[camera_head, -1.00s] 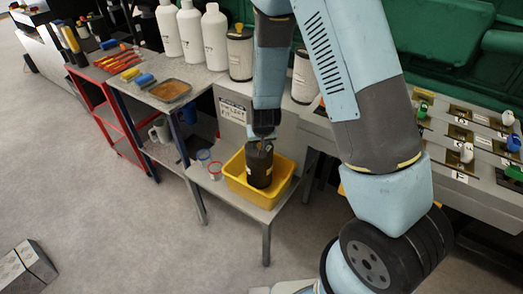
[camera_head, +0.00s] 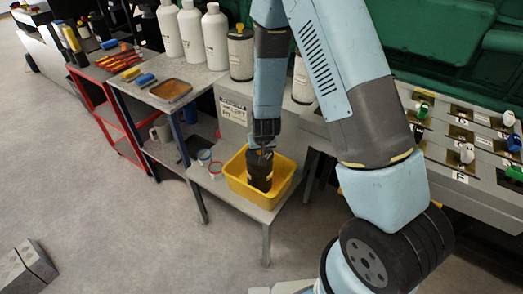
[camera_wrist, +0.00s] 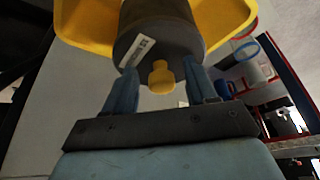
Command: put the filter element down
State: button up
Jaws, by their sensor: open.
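The filter element (camera_head: 259,174) is a dark cylinder standing in the yellow bin (camera_head: 236,187) on the low grey table. In the wrist view its dark top (camera_wrist: 160,47) shows a white label and a yellow knob (camera_wrist: 161,77). My gripper (camera_head: 262,148) is just above the filter element, pointing down. In the wrist view my gripper (camera_wrist: 160,90) has its two blue fingers apart, one on each side of the yellow knob, with gaps to it. The bottom of the filter element is hidden by the bin wall.
Two small ring-topped jars (camera_head: 204,155) stand on the low table (camera_head: 216,187) left of the bin. A panel with coloured knobs (camera_head: 466,155) is at right. The floor at left is mostly clear.

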jog(key=v, duration=1.2)
jog(key=shift+r, duration=0.1)
